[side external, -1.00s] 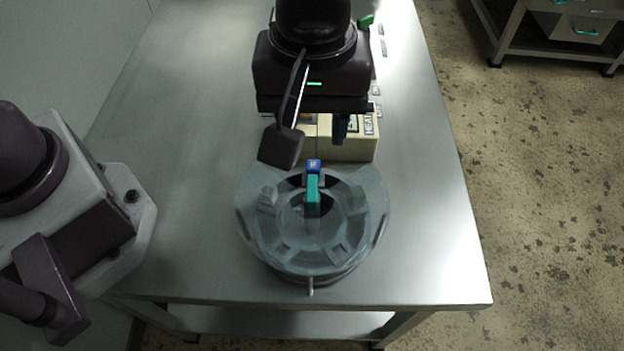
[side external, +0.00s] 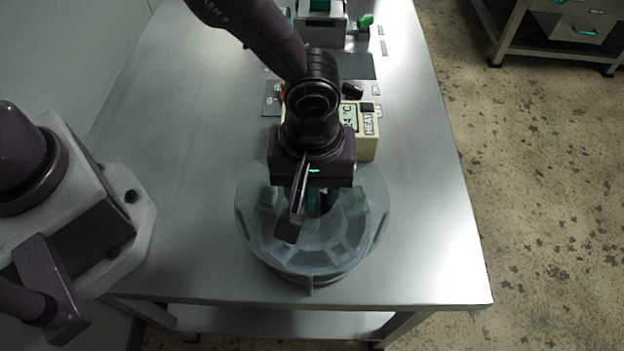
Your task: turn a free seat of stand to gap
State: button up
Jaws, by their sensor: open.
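The stand (side external: 262,245) is a round grey carousel with a clear cover, near the front of the table. Several seats show dimly through the cover, and a small pin (side external: 310,285) stands at its front edge. My gripper (side external: 308,212) is open over the middle of the stand, its fingers pointing down. A teal upright piece (side external: 308,196) at the stand's centre shows partly between the fingers; I cannot tell whether they touch it. My gripper hides the stand's back, where the cover's gap lies, and the blue-topped item there.
A beige heater block (side external: 367,147) with a display and a HEAT label stands just behind the stand. The table is clear to the right.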

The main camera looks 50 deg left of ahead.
grip_shut()
jog(key=shift+m, duration=0.6)
jog(key=shift+m, duration=8.1)
jog(key=shift+r+m, duration=0.1)
jog(key=shift+m, duration=5.2)
